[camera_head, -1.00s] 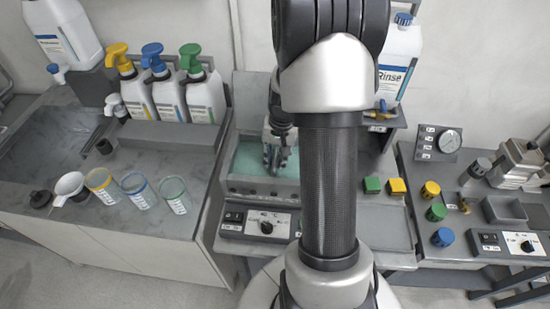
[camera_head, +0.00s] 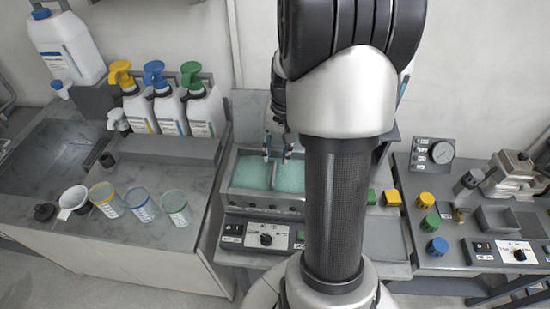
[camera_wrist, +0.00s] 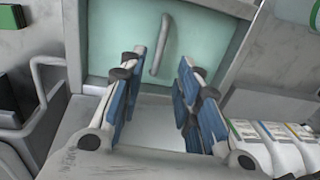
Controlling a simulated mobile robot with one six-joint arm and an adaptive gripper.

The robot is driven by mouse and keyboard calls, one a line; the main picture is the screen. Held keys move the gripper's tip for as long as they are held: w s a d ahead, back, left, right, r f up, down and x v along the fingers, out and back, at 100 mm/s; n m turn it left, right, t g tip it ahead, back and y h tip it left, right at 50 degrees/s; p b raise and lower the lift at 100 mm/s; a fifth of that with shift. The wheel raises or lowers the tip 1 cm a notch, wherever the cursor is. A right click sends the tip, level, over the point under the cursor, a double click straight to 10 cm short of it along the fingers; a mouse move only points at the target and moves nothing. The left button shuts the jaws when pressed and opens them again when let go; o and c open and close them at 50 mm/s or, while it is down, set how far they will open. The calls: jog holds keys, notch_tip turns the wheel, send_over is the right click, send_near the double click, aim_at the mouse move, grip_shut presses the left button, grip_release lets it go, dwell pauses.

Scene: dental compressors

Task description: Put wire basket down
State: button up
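My gripper (camera_head: 277,150) is above the bath of teal liquid (camera_head: 252,172) in the head view. In the wrist view my gripper (camera_wrist: 163,58) is open, its two blue-padded fingers well apart with nothing between them. A grey bar (camera_wrist: 161,46), which looks like the wire basket's handle, lies just beyond the fingertips, over the teal bath (camera_wrist: 118,35). The basket's mesh cannot be made out; its body seems to be down in the bath. My arm covers part of the bench to the right of the bath.
Pump bottles with yellow (camera_head: 120,73), blue and green heads stand on the left counter, with several clear cups (camera_head: 141,205) in front. Yellow and green blocks (camera_head: 391,198) lie right of the bath. A panel with a gauge (camera_head: 442,152) is further right.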

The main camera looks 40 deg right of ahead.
jog(key=s+a+r+n+t+h, duration=0.1)
jog(key=s+a+r+n, duration=0.1)
jog(key=a+r, duration=0.45)
jog(key=s+a+r+n, duration=0.1)
jog(key=a+r+n, duration=0.2)
jog(key=a+r, duration=0.4)
jog(key=s+a+r+n+t, duration=0.2)
jog(key=s+a+n, duration=0.2)
jog(key=s+a, duration=0.6)
jog(key=shift+s+a+n+t, duration=0.3)
jog(key=shift+s+a+n, duration=0.1)
jog(key=shift+a, duration=0.1)
jog(key=shift+w, duration=0.1)
